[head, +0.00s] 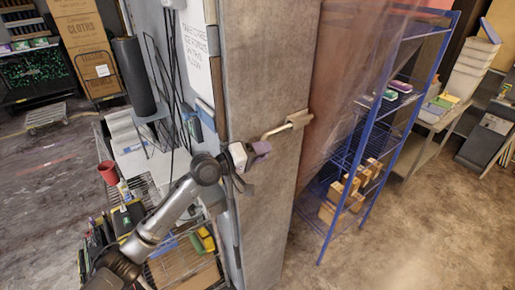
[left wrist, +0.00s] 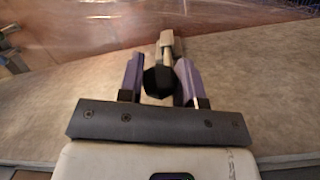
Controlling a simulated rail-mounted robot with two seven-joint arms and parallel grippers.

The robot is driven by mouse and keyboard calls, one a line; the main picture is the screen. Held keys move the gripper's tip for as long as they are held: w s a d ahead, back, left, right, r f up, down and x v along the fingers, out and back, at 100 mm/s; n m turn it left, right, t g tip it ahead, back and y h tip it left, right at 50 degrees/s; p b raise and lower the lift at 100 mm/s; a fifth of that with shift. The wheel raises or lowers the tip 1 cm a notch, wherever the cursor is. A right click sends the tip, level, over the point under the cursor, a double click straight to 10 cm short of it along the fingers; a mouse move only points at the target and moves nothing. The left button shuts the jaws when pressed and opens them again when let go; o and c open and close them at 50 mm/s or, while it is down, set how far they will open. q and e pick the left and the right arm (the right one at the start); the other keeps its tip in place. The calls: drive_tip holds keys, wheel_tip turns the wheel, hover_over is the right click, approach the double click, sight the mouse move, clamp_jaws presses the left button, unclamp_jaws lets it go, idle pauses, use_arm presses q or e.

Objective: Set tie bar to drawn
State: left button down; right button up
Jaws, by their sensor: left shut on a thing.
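The tie bar (head: 277,129) is a thin beige rod on a bracket on the edge of a grey wall panel. It reaches out to the left from the bracket. In the left wrist view the bar (left wrist: 167,47) points toward me and ends in a dark faceted knob (left wrist: 158,81). My left gripper (head: 260,151) is at the bar's free end. In the left wrist view its two purple fingers (left wrist: 158,66) stand on either side of the knob end, shut on the bar. The exact contact is partly hidden. My right gripper is in neither view.
A translucent reddish strip curtain (head: 335,85) hangs just right of the panel (head: 268,80). A blue wire rack (head: 372,118) with boxes stands beyond it. A cluttered cart with a red cup (head: 108,172) is below my left arm. The floor at lower right is clear.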

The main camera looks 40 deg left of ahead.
use_arm(q)
drive_tip(key=c, duration=0.8)
unclamp_jaws()
drive_tip(key=b+v, duration=0.5)
drive_tip(key=v, duration=0.8)
drive_tip(key=shift+s+a+r, duration=0.1)
drive_tip(key=shift+s+a, duration=0.05)
drive_tip(key=shift+s, duration=0.15)
